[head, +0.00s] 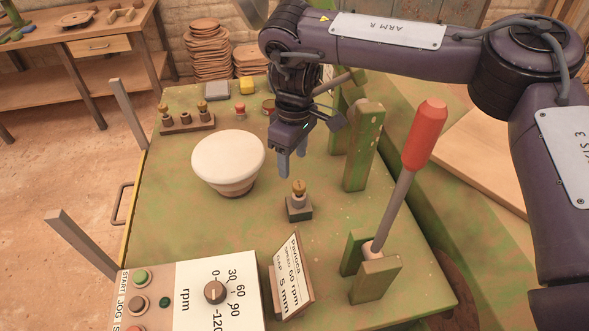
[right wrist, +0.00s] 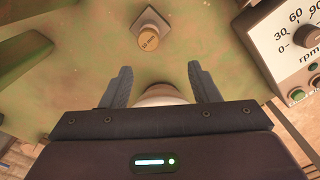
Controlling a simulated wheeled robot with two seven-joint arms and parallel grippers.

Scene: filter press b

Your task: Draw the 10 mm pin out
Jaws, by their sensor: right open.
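The 10 mm pin (head: 298,188) has a brass-coloured head and stands upright in a small dark square block (head: 299,208) on the green table. My right gripper (head: 292,166) is open and empty. Its fingers point down, just behind and above the pin, apart from it. In the right wrist view the pin lies ahead of the open fingertips (right wrist: 159,72), not between them. My left gripper is not in view.
A white-topped round form (head: 228,158) stands left of the pin. A red-handled lever (head: 424,135) and a green post (head: 362,145) stand to the right. A sign (head: 288,277) and control panel (head: 215,292) are in front. A small rack (head: 186,124) holds pins at back left.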

